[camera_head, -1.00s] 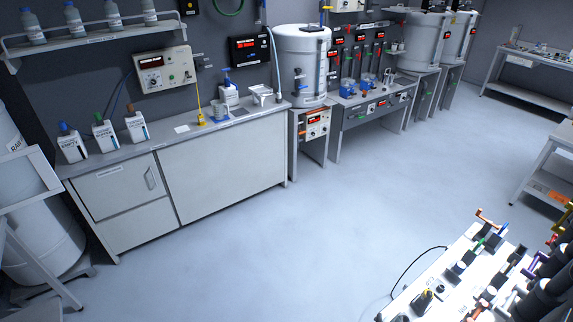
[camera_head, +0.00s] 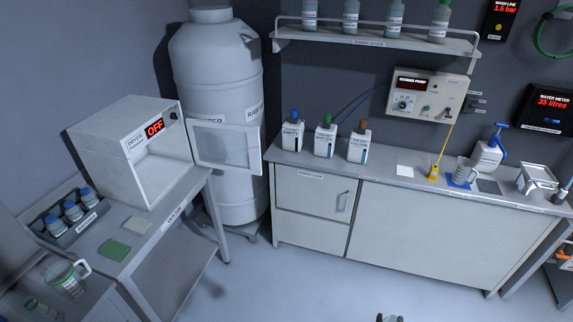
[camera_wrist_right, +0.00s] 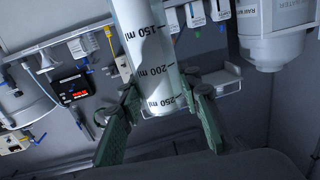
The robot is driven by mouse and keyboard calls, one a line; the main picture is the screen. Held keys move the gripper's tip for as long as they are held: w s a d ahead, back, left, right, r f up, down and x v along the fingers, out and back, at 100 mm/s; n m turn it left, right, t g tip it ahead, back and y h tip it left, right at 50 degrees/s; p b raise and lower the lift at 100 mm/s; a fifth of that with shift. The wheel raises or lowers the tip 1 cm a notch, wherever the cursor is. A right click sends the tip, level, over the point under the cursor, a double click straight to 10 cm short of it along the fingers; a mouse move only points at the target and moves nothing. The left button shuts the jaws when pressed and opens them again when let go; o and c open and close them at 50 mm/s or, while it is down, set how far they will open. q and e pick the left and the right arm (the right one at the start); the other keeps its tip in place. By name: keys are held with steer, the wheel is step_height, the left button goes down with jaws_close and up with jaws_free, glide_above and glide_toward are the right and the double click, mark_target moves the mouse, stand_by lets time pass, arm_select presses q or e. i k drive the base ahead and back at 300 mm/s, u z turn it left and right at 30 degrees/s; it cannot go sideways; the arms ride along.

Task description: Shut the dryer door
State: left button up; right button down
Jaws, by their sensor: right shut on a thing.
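The dryer (camera_head: 125,118) is a white box on the wash bench at the left of the head view, with a red OFF display. Its door (camera_head: 226,145) stands open, swung out to the right, with a pale window panel. My right gripper (camera_wrist_right: 160,112) shows in the right wrist view, shut on a clear measuring cylinder (camera_wrist_right: 148,45) with 150, 200 and 250 ml marks. In the head view only a small dark tip of this gripper (camera_head: 390,318) shows at the bottom edge, well away from the dryer. My left gripper is not in view.
A large white tank (camera_head: 222,75) stands behind the open door. A cabinet counter (camera_head: 420,215) runs right. The floor (camera_head: 300,285) in front is clear.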

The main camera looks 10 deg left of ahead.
mark_target(152, 181)
steer(key=u, duration=0.85)
steer(key=i, duration=1.6)
steer(key=u, duration=0.95)
